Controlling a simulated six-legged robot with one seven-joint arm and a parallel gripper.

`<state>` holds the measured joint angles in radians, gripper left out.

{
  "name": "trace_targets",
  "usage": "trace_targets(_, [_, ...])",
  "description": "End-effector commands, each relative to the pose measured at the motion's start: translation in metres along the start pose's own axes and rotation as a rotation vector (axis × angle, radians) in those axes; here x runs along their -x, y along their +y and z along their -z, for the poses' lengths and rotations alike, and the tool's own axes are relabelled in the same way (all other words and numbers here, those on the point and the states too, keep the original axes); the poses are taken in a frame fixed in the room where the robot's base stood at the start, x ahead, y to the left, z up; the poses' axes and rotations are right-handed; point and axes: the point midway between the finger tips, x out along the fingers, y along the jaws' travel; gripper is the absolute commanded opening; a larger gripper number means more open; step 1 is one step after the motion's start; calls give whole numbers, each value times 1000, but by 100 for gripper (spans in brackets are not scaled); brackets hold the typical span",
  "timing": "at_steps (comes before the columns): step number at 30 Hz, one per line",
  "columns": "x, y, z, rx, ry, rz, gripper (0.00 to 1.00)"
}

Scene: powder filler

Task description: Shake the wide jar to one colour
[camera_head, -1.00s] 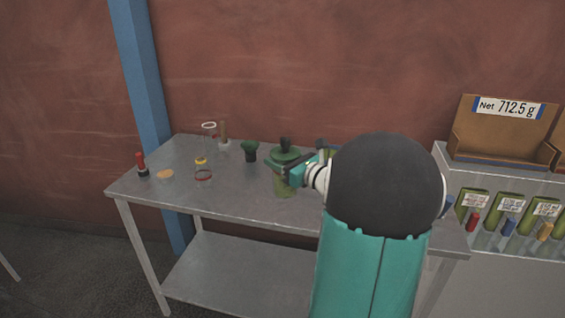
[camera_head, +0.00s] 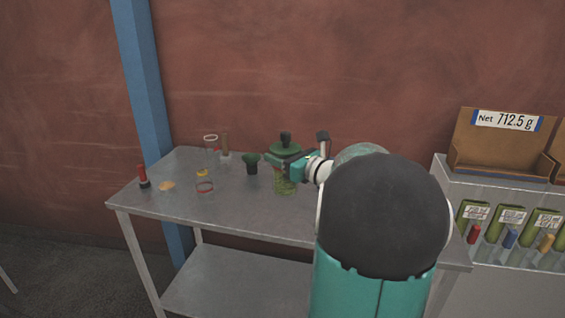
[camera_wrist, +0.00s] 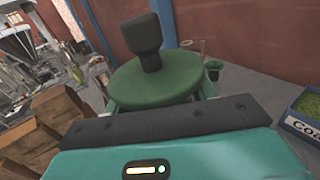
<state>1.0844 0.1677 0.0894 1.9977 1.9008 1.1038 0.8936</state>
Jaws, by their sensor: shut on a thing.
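The wide jar (camera_head: 284,183) has a clear body with green contents, a wide green lid and a dark knob. In the head view it is upright over the right half of the table; I cannot tell whether its base touches the tabletop. My gripper (camera_head: 290,169) is shut on the jar, just under the lid. In the wrist view the green lid (camera_wrist: 157,80) with its dark knob fills the middle and hides the jar's body and my fingertips. The contents look uneven in colour, but too small to judge well.
On the metal table (camera_head: 240,214) stand a dark green funnel-like piece (camera_head: 251,163), a clear glass vessel (camera_head: 204,187), a red and black item (camera_head: 142,177) and a tan disc (camera_head: 167,185). The table's front is clear.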

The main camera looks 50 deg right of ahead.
Motion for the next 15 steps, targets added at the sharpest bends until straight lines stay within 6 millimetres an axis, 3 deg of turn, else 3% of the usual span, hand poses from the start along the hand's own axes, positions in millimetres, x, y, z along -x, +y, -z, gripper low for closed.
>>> trace_targets(15, [1, 1, -38, 3, -1, 0, 35])
